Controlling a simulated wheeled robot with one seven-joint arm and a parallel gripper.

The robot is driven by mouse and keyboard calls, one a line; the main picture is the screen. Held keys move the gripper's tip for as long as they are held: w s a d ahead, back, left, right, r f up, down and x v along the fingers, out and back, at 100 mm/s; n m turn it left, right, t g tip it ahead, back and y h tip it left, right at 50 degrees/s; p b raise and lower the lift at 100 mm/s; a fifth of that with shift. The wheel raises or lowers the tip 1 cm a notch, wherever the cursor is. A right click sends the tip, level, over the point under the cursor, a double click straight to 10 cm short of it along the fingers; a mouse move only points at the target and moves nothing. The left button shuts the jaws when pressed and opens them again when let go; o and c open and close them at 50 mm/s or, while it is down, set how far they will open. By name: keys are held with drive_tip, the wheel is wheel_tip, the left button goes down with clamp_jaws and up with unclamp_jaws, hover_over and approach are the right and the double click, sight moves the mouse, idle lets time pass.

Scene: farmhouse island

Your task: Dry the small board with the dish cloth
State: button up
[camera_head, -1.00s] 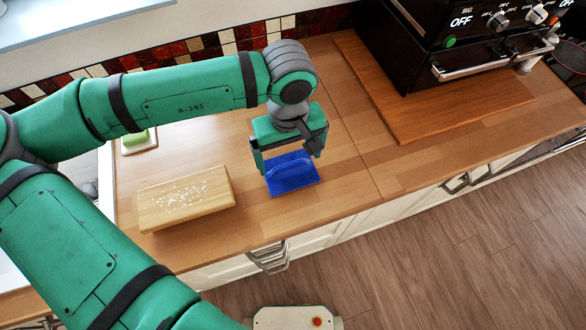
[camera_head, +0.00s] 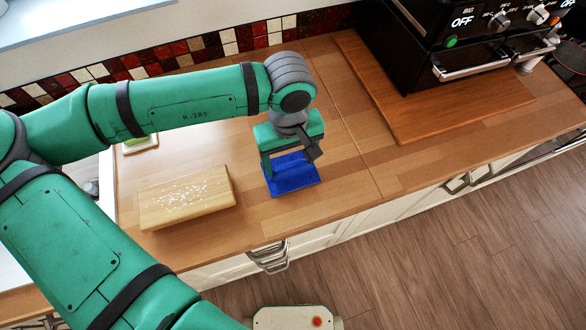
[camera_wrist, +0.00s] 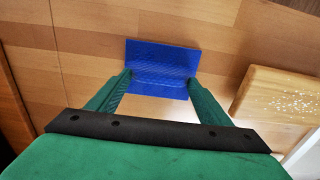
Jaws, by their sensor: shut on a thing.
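The dish cloth (camera_head: 292,183) is blue and lies on the wooden counter with a raised fold along its middle. My gripper (camera_head: 290,163) is over it, pointing down, with its fingers at the two ends of the fold, shut on the cloth. In the wrist view the cloth (camera_wrist: 163,58) shows between the two fingertips of my gripper (camera_wrist: 160,76). The small board (camera_head: 188,199) is pale wood with white drops on top. It lies flat on the counter to the left of the cloth, and part of it (camera_wrist: 275,98) shows at the right in the wrist view.
A black oven (camera_head: 450,45) stands at the back right, with a wide wooden board (camera_head: 430,108) in front of it. A small dish with a green item (camera_head: 141,144) is behind the small board, partly hidden by my arm. The counter (camera_head: 350,185) right of the cloth is clear.

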drive_tip(key=shift+r, duration=2.5)
